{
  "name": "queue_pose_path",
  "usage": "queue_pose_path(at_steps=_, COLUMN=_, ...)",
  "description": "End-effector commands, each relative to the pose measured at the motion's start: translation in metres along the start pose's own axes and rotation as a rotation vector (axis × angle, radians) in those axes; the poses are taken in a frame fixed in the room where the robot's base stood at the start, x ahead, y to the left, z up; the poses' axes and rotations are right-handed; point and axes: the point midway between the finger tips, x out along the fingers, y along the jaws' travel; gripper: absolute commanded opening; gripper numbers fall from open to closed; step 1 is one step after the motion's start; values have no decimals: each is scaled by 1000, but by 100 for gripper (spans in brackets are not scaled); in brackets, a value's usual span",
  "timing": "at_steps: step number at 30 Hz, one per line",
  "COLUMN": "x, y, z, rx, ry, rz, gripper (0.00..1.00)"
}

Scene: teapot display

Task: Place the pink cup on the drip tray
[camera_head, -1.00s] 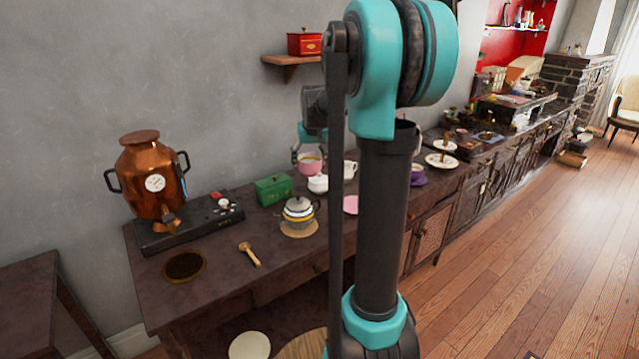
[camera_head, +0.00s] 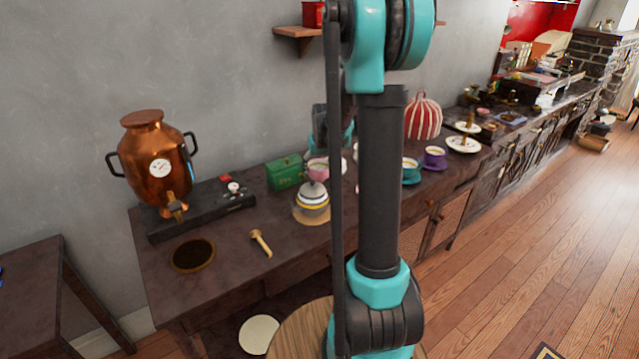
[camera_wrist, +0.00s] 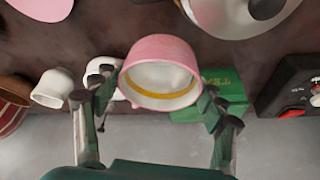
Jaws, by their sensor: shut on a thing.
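The pink cup (camera_head: 318,172) is in my gripper, above the table and in line with the top of the striped teapot in the head view. In the wrist view the pink cup (camera_wrist: 160,62) sits between the two fingers of my gripper (camera_wrist: 157,95), its pale inside and a yellow band showing. My gripper is shut on it; in the head view my arm hides much of the gripper. A round dark tray with a thin tan rim (camera_head: 193,255), which looks like the drip tray, lies empty on the table in front of the copper urn's tap, left of the cup.
The copper urn (camera_head: 157,165) stands on a black base (camera_head: 200,212) at the left. The striped teapot (camera_head: 312,203), a green box (camera_head: 285,173) and a wooden mallet (camera_head: 261,243) stand or lie between tray and cup. Bare tabletop surrounds the tray.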

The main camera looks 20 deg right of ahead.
Motion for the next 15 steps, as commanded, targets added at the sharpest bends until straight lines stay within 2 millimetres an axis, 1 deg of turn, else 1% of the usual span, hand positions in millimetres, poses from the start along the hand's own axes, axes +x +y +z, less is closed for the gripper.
queue_pose_path(at_steps=1, x=9, y=0, z=4, rx=0, ry=0, rz=0, gripper=39)
queue_pose_path(at_steps=3, x=18, y=0, z=7, rx=0, ry=0, rz=0, gripper=39)
queue_pose_path(at_steps=8, x=28, y=0, z=11, rx=0, ry=0, rz=0, gripper=39)
queue_pose_path(at_steps=15, x=56, y=0, z=23, rx=0, ry=0, rz=0, gripper=39)
